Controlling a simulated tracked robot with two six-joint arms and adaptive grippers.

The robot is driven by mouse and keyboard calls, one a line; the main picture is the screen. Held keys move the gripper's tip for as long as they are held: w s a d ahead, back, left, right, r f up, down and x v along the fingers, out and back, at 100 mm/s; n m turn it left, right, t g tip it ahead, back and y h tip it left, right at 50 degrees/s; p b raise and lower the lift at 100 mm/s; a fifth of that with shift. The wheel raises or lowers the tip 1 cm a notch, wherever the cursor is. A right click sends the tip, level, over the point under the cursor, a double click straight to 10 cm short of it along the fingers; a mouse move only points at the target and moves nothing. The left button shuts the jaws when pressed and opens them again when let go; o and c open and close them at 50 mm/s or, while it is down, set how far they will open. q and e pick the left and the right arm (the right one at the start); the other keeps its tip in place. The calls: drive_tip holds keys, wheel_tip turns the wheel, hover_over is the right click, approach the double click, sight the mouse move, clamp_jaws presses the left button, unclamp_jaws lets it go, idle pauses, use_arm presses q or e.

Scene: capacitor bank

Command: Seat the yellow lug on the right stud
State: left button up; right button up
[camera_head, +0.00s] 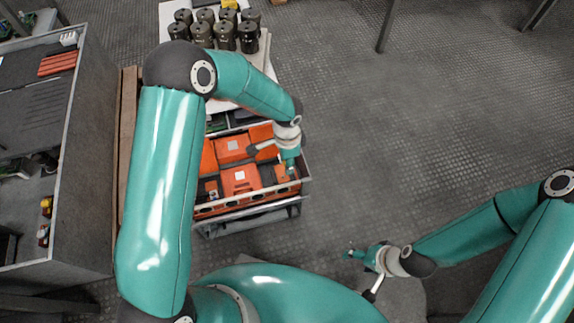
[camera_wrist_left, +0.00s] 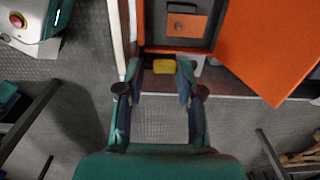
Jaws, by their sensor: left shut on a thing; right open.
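The yellow lug (camera_wrist_left: 163,66) sits between the fingertips of my left gripper (camera_wrist_left: 160,72), which is shut on it in the left wrist view. In the head view my left gripper (camera_head: 290,166) is over the front right part of the open capacitor bank (camera_head: 305,172); the lug cannot be made out there. In the wrist view the lug shows just in front of a dark recess with an orange plate (camera_wrist_left: 187,25). I cannot make out the right stud in either view. My right gripper (camera_head: 358,272) is open and empty, over the floor at the lower right.
Orange blocks (camera_head: 233,148) fill the bank, and a large orange panel (camera_wrist_left: 270,45) is close on the right in the wrist view. Several dark cylinders (camera_head: 225,37) stand on a white surface behind. A grey cabinet (camera_head: 85,150) is at left.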

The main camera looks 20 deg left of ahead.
use_arm(q)
drive_tip(key=shift+f+b, duration=4)
drive_tip(key=shift+f, duration=1.75)
